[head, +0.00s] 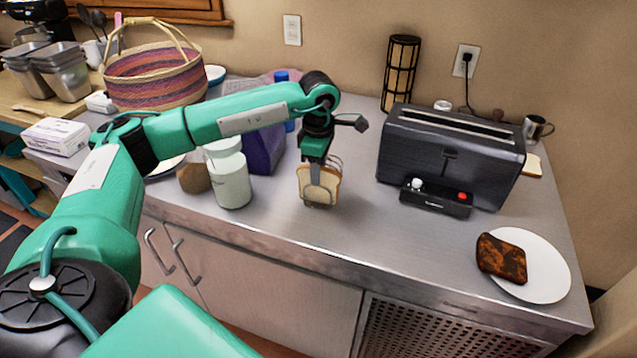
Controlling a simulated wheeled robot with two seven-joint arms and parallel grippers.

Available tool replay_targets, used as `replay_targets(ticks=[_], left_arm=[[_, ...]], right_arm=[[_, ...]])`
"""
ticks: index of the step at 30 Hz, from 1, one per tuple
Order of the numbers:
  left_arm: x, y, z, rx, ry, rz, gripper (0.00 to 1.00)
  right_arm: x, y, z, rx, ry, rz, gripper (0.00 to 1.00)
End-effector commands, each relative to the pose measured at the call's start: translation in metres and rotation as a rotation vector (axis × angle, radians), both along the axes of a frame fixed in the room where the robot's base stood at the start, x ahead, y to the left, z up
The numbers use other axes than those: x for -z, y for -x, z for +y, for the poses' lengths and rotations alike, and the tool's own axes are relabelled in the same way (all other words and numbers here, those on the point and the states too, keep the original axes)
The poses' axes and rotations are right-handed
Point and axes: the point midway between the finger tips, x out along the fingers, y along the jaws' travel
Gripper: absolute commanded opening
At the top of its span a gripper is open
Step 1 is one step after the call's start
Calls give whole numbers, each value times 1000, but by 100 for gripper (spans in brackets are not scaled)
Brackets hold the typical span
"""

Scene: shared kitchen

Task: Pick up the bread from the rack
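A slice of bread (304,183) with a pale face and brown crust stands upright in a small wire rack (336,161) on the steel counter. Most of the rack is hidden behind the bread and gripper. My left gripper (319,190) points down at the slice, with one grey finger in front of its face. The other finger is hidden, so I cannot tell whether the gripper is closed on the bread. The bread appears to be still at the rack. My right gripper is not in view.
A black toaster (450,150) stands right of the rack. A white plate (545,265) with a dark toasted slice (501,258) is at the front right. A white canister (230,181) and purple box (264,150) stand close left. The counter before the toaster is clear.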

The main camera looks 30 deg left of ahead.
Motion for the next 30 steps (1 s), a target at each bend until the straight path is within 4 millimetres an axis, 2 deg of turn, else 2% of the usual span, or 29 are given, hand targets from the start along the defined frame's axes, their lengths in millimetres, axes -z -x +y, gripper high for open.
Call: replay_targets(ticks=[4,5,10,23,30], left_arm=[[0,0,0,0,0,0,37],[0,0,0,0,0,0,33],[0,0,0,0,0,0,0],[-3,0,0,0,1,-1,0],[-26,-1,0,0,1,-3,0]], right_arm=[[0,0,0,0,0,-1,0],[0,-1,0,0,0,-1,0],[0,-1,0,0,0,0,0],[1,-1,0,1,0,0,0],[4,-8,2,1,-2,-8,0]])
